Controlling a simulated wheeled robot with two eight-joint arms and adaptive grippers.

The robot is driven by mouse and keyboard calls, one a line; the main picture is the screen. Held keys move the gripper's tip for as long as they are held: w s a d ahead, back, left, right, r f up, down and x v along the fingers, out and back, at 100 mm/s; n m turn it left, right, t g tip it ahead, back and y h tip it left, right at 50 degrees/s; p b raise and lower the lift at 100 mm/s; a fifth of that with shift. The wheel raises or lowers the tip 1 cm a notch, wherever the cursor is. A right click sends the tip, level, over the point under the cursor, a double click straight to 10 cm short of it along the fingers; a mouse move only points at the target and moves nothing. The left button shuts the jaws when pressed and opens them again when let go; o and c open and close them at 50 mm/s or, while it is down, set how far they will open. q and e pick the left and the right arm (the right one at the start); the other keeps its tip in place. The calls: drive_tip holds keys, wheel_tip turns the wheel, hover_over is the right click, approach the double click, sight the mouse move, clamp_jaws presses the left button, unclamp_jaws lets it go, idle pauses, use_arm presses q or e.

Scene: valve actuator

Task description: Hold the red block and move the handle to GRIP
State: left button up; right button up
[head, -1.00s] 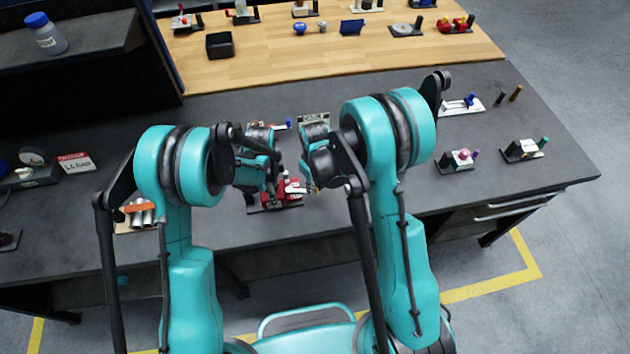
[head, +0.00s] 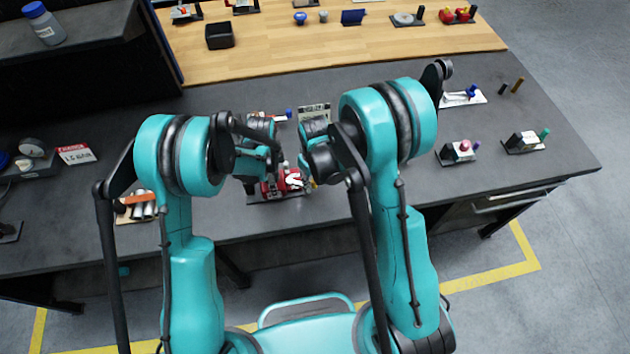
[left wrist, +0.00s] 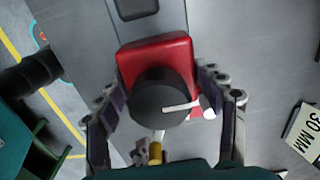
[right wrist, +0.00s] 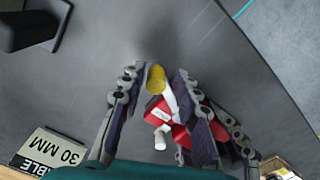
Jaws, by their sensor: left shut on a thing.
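The red block (left wrist: 158,55) carries a round black knob (left wrist: 160,98) with a white pointer. My left gripper (left wrist: 165,85) is shut on the block, a finger on each side. In the head view the red block (head: 281,184) sits low between my two grippers, partly covered. The handle is a pale bar with a yellow end (right wrist: 156,79). That yellow end also shows low in the left wrist view (left wrist: 155,152). My right gripper (right wrist: 158,82) is open, with its fingers on either side of the yellow end and small gaps visible. I cannot read a GRIP mark.
A sign reading 30 MM (left wrist: 304,133) stands near the block. An orange-topped holder (head: 138,205) is at the left front. Small fixtures (head: 458,151) stand on the right of the dark table. Between them and my right arm the tabletop is bare.

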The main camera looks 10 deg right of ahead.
drive_tip(key=shift+r, duration=0.1)
wheel_tip(320, 180, up, 12)
idle(0.6)
use_arm(q)
drive_tip(key=o, duration=1.9)
